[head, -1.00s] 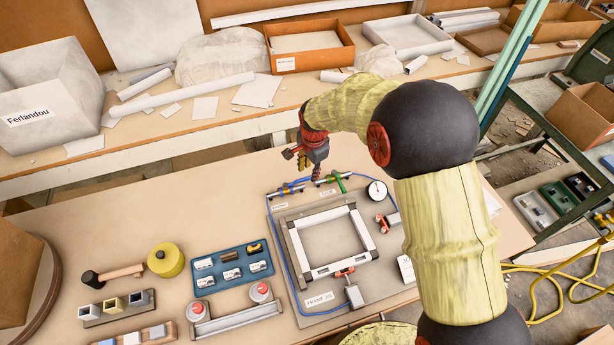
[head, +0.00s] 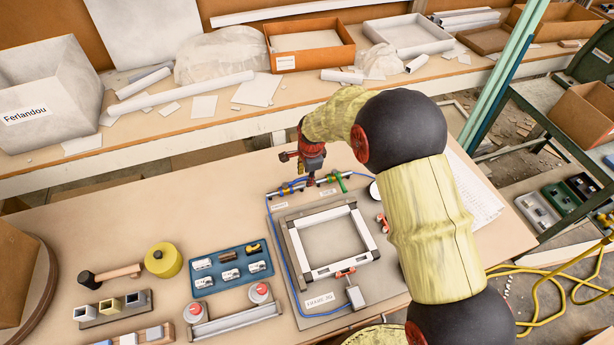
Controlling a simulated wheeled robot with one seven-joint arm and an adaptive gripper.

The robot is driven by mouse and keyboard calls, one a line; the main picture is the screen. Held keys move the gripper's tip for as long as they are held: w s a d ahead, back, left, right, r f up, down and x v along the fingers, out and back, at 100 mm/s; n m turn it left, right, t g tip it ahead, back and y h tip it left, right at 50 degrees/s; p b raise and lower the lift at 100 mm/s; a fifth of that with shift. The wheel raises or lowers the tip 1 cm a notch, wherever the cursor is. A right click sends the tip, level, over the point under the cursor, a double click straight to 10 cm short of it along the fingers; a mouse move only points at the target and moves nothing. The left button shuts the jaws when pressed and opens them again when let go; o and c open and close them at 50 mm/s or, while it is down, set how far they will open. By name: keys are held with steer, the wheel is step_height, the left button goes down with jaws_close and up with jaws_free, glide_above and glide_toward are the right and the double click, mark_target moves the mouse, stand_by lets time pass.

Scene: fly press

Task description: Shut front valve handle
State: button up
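The front valve (head: 286,190) sits on the back left edge of the grey fixture board (head: 300,298), above a label that seems to read FRONT. It has blue tubing, and its handle is too small to read clearly. The side valve (head: 338,183), with a green part, is to its right above a second label. My gripper (head: 311,183) points down at the back edge of the board, between the two valves and just right of the front valve. Whether it touches the front valve handle, and whether its fingers are open, I cannot tell.
A square metal frame (head: 300,255) is on the board, with a red-handled clamp (head: 345,273) at its front. My arm covers the board's right side and most of a gauge (head: 374,190). A blue tray (head: 204,282) and a yellow tape roll (head: 163,260) lie left.

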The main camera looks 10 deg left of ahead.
steer(key=shift+c, duration=1.2)
jaws_close()
